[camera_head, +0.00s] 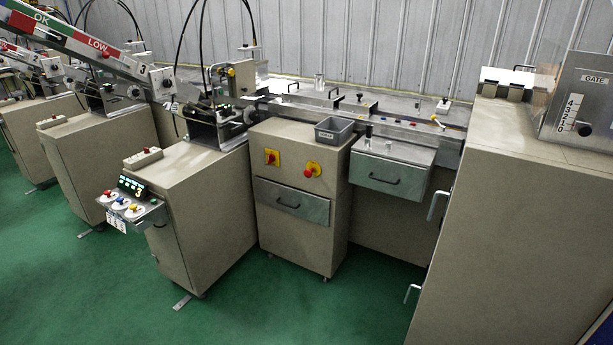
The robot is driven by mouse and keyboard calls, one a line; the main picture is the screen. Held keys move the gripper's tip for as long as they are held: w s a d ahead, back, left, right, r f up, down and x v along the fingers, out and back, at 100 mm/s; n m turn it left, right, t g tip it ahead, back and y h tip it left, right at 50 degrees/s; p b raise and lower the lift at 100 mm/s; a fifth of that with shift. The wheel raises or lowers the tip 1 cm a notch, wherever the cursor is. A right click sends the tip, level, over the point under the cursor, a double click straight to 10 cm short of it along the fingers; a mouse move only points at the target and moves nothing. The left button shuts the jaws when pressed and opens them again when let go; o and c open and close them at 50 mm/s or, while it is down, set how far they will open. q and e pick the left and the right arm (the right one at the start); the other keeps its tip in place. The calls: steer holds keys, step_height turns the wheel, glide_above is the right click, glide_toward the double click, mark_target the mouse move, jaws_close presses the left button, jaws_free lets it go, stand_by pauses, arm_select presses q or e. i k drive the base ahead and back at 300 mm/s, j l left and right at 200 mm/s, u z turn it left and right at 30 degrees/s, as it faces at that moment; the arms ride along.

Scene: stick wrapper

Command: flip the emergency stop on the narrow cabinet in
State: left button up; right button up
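The narrow cabinet (292,235) is a beige box standing in the middle of the head view. On the upper right of its front is a red mushroom-shaped button on a round yellow plate, the emergency stop (309,172). It appears to stand out from the plate, but how far is too small to tell. To its left is a red rotary switch on a square yellow plate (271,157). Below both is a steel drawer front (291,202) with a dark handle. Neither of my grippers is in view, and nothing covers the button.
A larger beige cabinet with a control panel (131,203) stands left of the narrow one. A steel drawer box (391,167) juts out to its right. A grey bin (334,130) sits on top. A tall cabinet (510,220) fills the right. Green floor (300,310) in front is clear.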

mark_target(308, 172)
steer(key=i+j+u, duration=0.1)
steer(key=i+u, duration=0.2)
steer(key=i, duration=0.8)
steer(key=i+l+u, duration=0.15)
steer(key=i+u, duration=0.2)
steer(key=i, duration=0.8)
